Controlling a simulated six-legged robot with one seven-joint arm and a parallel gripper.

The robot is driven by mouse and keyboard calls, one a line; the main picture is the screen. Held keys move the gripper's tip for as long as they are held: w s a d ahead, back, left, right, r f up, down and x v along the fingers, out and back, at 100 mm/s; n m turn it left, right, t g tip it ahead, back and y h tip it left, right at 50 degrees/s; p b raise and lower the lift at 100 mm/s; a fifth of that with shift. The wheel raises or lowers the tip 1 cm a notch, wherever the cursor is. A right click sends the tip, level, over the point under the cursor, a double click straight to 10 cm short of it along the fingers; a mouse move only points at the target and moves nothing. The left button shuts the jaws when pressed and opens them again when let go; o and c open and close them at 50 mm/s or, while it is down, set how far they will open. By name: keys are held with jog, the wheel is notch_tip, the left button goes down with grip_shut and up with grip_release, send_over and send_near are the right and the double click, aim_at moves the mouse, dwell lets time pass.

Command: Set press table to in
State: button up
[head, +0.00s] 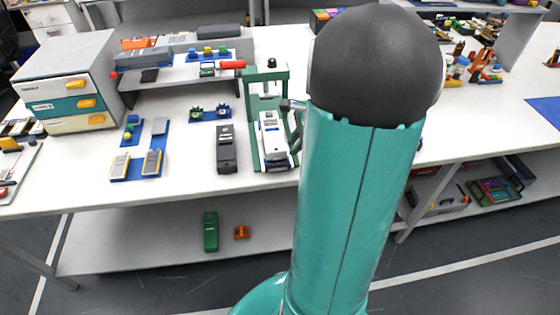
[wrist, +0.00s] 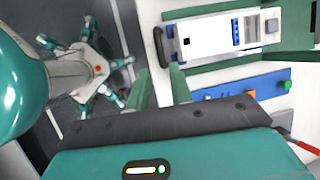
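The press stands on the white workbench in the head view, a green frame (head: 253,118) left of my arm. Its white and grey table (head: 272,140) lies between the green sides and reaches toward the front edge of the bench. In the wrist view the white press table (wrist: 205,42) lies across the top, with a dark handle (wrist: 159,47) at its left end. My gripper (wrist: 161,70) shows two green fingers, apart and with nothing between them. The fingertips are close to the handle; I cannot tell whether they touch it. In the head view my arm hides most of the gripper.
A dark grey device (head: 227,150) stands left of the press. Blue trays (head: 137,170) with testers and a drawer cabinet (head: 70,85) are further left. A raised shelf (head: 180,76) is behind. A blue strip (wrist: 240,89) with buttons lies beside the press in the wrist view.

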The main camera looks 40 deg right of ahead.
aim_at(279, 165)
jog(key=x, duration=0.9)
jog(key=shift+f, duration=0.1)
grip_shut()
